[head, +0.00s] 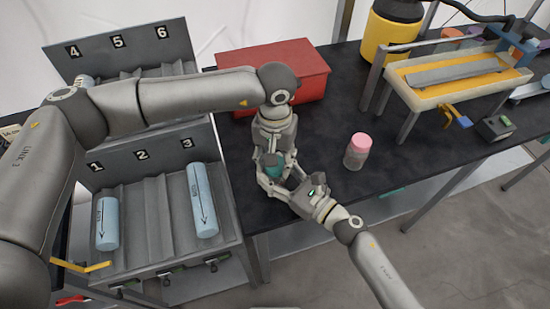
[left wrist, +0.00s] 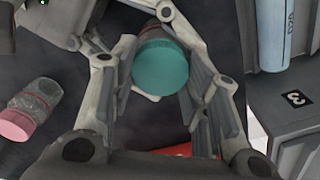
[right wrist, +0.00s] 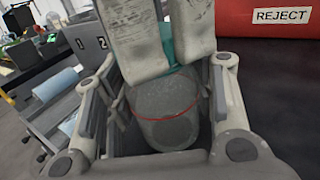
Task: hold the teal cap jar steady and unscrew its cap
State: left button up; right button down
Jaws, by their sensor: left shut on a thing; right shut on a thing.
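In the head view the left gripper (head: 272,175) comes from above and the right gripper (head: 290,190) from the front right.
A pink-capped jar (head: 357,151) stands to the right on the table. A red reject box (head: 300,65) is behind. A numbered rack (head: 160,245) with blue cylinders (head: 202,200) stands left. A yellow-topped machine (head: 455,75) is at the right. Table between the pink-capped jar and machine is clear.

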pick_arm(q)
jog(key=n, duration=1.4)
jog(key=shift+n, duration=0.4)
jog(key=n, duration=1.7)
jog(key=shift+r+n, duration=0.1)
jog(key=shift+n, duration=0.3)
jog(key=n, duration=0.9)
jog(key=shift+n, duration=0.4)
jog(key=n, duration=0.5)
